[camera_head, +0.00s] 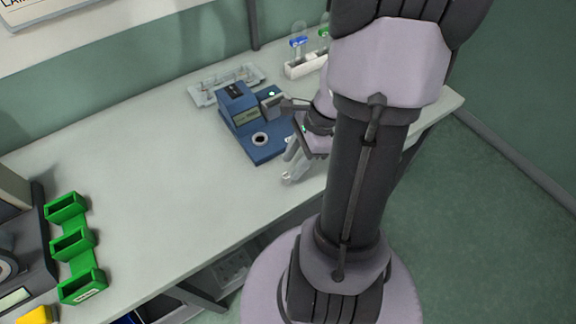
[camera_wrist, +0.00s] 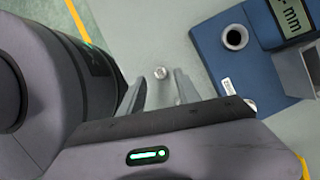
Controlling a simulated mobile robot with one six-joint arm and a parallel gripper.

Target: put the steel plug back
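A small round steel plug (camera_wrist: 161,72) shows in the wrist view on the pale bench top, just beyond and between my fingertips. My gripper (camera_wrist: 158,84) is open, with a gap between its two fingers and nothing gripped. In the head view my gripper (camera_head: 292,168) points down near the bench's front edge, right of the blue device; the plug is too small to make out there. The blue device (camera_head: 238,108) has a dark round socket with a pale ring (camera_head: 260,139), which looks empty; the socket also shows in the wrist view (camera_wrist: 235,38).
A clear tray (camera_head: 226,84) lies behind the device. A white rack (camera_head: 303,67) with blue- and green-capped tubes stands at the back, partly behind my arm. Green holders (camera_head: 72,243) stand at the far left. The bench's middle is clear.

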